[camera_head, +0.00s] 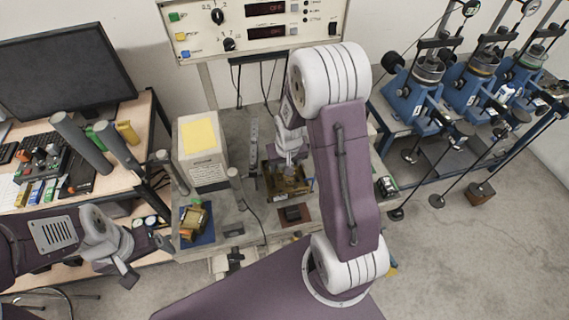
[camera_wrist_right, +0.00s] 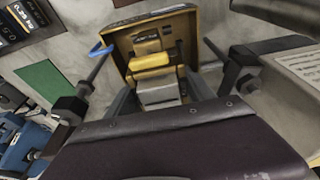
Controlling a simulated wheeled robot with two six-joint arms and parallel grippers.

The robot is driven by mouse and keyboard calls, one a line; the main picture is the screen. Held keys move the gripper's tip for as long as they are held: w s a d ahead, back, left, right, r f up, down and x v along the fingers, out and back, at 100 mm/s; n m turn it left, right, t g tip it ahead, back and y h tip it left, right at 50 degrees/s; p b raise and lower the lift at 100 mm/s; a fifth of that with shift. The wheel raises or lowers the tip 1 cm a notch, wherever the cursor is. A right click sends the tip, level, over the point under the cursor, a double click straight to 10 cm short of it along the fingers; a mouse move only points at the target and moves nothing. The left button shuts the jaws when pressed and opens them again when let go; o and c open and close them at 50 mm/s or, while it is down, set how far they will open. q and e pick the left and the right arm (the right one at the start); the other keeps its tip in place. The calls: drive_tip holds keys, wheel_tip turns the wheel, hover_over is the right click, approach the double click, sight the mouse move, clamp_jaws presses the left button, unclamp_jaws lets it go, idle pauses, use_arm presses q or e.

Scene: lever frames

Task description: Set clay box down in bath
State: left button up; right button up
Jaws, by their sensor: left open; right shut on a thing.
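My right gripper (camera_head: 291,158) reaches down over the middle bench, shut on a brass-coloured box with a yellow bar and a grey block, which I take as the clay box (camera_wrist_right: 152,61). In the right wrist view it sits in front of a wider brass-rimmed tray, which I take as the bath (camera_wrist_right: 128,40). The bath also shows in the head view (camera_head: 272,191), under the gripper. Whether the clay box touches the bath floor I cannot tell. My left gripper (camera_head: 127,277) is open and empty at the lower left, away from both.
Another brass box (camera_head: 195,220) sits on a blue mat at left. A pale box with a yellow label (camera_head: 200,140) stands behind it. A dark red block (camera_head: 293,214) lies in front of the bath. A control panel (camera_head: 260,25) rises behind; blue lever frames (camera_head: 420,95) stand at right.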

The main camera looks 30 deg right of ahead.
drive_tip(key=shift+w+f+b, duration=0.2)
drive_tip(key=shift+f+b, duration=0.2)
drive_tip(key=shift+f, duration=0.3)
drive_tip(key=shift+s+f+b, duration=0.1)
drive_tip(key=shift+f+b, duration=0.55)
drive_tip(key=shift+f, duration=0.05)
drive_tip(key=shift+f+b, duration=0.7)
drive_tip(key=shift+f, duration=0.25)
drive_tip(key=shift+s, duration=0.3)
drive_tip(key=shift+f, duration=0.1)
